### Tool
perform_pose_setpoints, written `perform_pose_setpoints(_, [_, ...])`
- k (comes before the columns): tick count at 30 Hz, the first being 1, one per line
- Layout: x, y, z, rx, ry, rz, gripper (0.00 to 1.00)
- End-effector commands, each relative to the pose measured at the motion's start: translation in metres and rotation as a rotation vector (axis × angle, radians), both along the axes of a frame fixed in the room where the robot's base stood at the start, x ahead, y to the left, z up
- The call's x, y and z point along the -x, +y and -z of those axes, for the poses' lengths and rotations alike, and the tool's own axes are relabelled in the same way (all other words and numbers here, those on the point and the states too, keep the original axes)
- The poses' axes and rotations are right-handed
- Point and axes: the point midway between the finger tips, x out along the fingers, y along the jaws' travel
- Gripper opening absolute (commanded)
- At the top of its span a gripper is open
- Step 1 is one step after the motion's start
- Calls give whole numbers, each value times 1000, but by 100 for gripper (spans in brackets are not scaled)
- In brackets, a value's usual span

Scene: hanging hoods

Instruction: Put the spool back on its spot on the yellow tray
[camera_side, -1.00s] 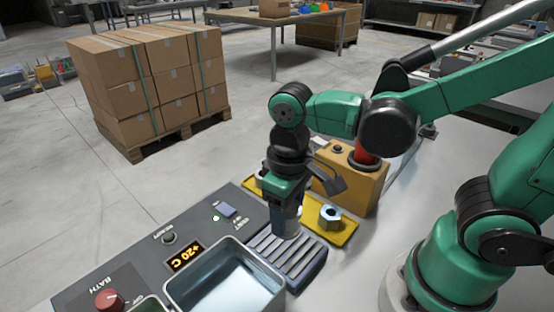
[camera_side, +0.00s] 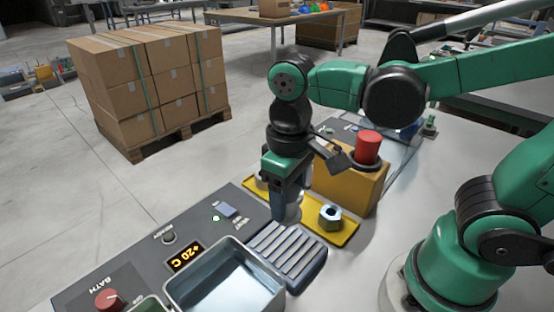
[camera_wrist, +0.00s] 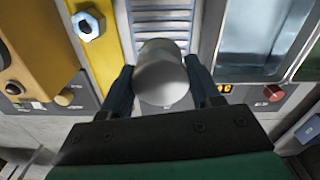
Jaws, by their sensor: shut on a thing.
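My gripper (camera_side: 288,203) points down and is shut on a smooth grey round piece, which I take to be the spool (camera_side: 287,212). In the wrist view the spool (camera_wrist: 161,78) sits between both fingers (camera_wrist: 158,88), upright, with its top facing the camera. It is in front of the yellow tray (camera_side: 343,236), near the ribbed rack (camera_side: 284,252); whether it touches anything below is unclear. The tray also shows in the wrist view (camera_wrist: 104,62). A metal hex nut (camera_side: 330,217) stands on its right part.
A water bath (camera_side: 225,280) lies in front of the rack. A grey control panel (camera_side: 150,262) with a knob and +20 C display is at left. A yellow-brown box (camera_side: 352,188) with a red cylinder (camera_side: 367,147) stands behind the tray, close to my gripper.

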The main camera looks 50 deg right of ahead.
Motion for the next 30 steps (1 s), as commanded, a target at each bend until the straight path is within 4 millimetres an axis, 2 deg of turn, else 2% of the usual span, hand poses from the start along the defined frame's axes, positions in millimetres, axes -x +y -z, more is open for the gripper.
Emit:
perform_pose_setpoints(5, [-25, -26, 3, 0, 0, 185, 0])
perform_pose_setpoints(9, [-49, -63, 11, -1, -1, 408, 0])
perform_pose_setpoints(12, [-59, -86, 16, -2, 0, 530, 0])
perform_pose_setpoints(15, [-64, -101, 20, -2, 0, 603, 0])
perform_pose_setpoints(20, [-66, -106, 30, -2, 0, 630, 0])
perform_pose_setpoints(30, [-66, -105, 69, -2, 0, 626, 0])
